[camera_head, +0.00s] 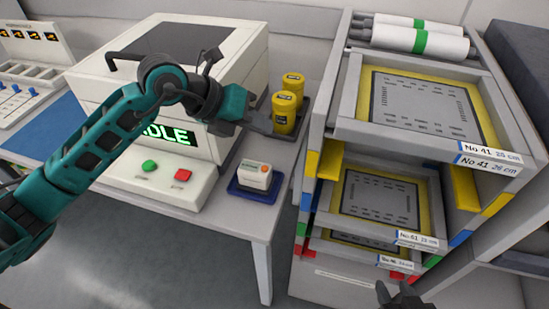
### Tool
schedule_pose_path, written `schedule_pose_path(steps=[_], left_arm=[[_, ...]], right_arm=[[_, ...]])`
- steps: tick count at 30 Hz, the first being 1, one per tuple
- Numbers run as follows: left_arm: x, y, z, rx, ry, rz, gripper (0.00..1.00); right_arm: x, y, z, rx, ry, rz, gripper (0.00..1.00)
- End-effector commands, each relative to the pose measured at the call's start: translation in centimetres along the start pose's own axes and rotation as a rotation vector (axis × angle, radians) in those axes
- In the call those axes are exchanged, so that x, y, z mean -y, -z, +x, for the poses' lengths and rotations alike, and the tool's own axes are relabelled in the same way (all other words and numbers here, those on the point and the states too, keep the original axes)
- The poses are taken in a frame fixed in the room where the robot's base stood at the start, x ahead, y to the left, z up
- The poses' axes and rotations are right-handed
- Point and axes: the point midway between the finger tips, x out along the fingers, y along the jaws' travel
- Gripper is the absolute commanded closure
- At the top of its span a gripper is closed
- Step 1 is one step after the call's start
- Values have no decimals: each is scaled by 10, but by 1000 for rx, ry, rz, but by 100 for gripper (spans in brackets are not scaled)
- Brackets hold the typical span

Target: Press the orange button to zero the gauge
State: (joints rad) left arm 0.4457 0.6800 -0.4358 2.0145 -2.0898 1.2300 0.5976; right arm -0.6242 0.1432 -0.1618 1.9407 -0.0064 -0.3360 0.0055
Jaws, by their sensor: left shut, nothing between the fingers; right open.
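The gauge (255,175) is a small white box on a blue pad (243,193) at the front right corner of the white table. Its orange button (264,169) shows on top, at the right side. My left gripper (272,130) is shut and empty. It hangs behind and above the gauge, apart from it, in front of the yellow tins. My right gripper (398,298) is open at the bottom edge, in front of the rack; only its tips show.
A white machine (180,45) with a lit IDLE display, a green button (150,166) and a red button (183,175) stands left of the gauge. Yellow tins (285,112) stand behind it. A trolley rack (322,125) with framed stencils stands at the right.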

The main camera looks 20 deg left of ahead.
Motion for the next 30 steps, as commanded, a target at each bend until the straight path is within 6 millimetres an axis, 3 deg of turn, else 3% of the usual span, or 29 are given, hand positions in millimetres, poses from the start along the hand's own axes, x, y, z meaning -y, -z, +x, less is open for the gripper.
schedule_pose_path(steps=[14,24,30], left_arm=[[-5,0,1,2,-18,5,100],[-28,23,32,1,-17,4,100],[-41,35,49,3,-18,5,100]], right_arm=[[1,-4,2,2,2,1,57],[7,-32,21,20,14,9,57],[18,-25,29,0,42,19,57]])
